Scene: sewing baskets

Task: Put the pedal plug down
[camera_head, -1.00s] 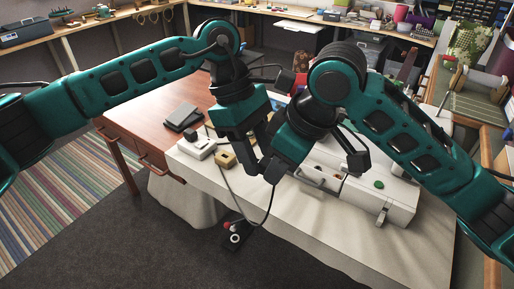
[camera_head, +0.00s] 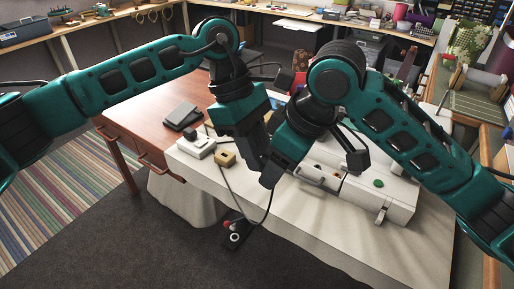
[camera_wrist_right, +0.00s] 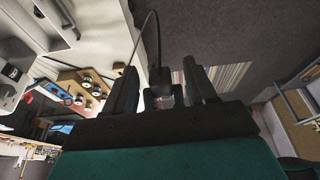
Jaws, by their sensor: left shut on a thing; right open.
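My left gripper (camera_head: 258,166) hangs over the front edge of the white-covered table (camera_head: 325,237), its tip close beside my right gripper (camera_head: 269,183). The left one is shut, its grasp hidden in the head view; it seems to hold the pedal plug. The right one is open; in its wrist view its fingers (camera_wrist_right: 163,92) stand apart. The dark pedal plug (camera_wrist_right: 159,76) shows between them with a thin cable rising from it; contact is unclear.
A small wooden block (camera_head: 225,159) and a white device (camera_head: 197,147) lie on the table's left part. A white sewing machine (camera_head: 375,195) fills the right part. A brown table (camera_head: 150,115) with a dark flat object (camera_head: 182,117) adjoins. The front table strip is clear.

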